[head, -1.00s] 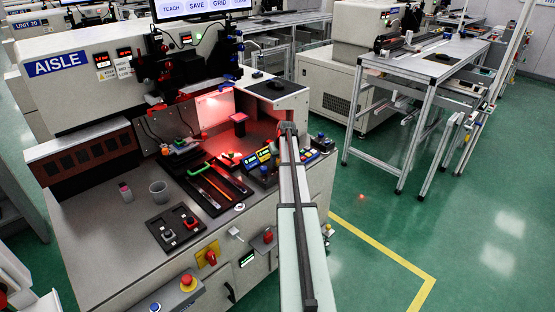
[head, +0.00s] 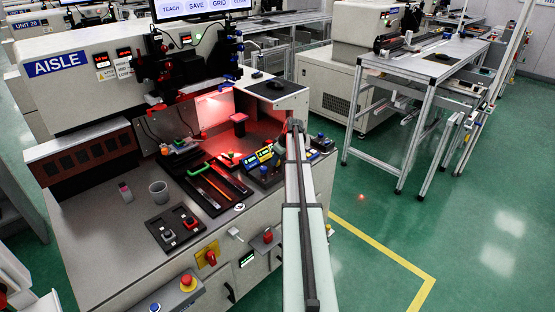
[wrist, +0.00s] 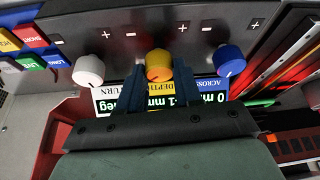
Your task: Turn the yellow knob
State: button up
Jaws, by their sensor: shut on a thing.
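The yellow knob (wrist: 158,64) sits on a dark panel at the upper middle of the wrist view, between a white knob (wrist: 89,70) and a blue knob (wrist: 230,60). My gripper (wrist: 159,76) has its two dark blue fingers on either side of the yellow knob, shut on it. A yellow DEPTH label (wrist: 160,88) lies under the fingers and is partly covered. In the head view my arm reaches to the right end of the machine's bench, and the knob is too small to make out there.
Plus and minus marks flank the knobs. Coloured buttons (wrist: 30,37) stand at the left of the wrist view. In the head view, a grey cup (head: 159,191), a dark switch box (head: 173,227) and a red-lit work area lie left of my arm.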

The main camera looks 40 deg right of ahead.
jog(key=shift+n+y, duration=0.4)
jog(key=shift+n, duration=0.6)
jog(key=o, duration=1)
jog(key=shift+o, duration=0.2)
jog(key=v, duration=1.4)
jog(key=shift+w, duration=0.25)
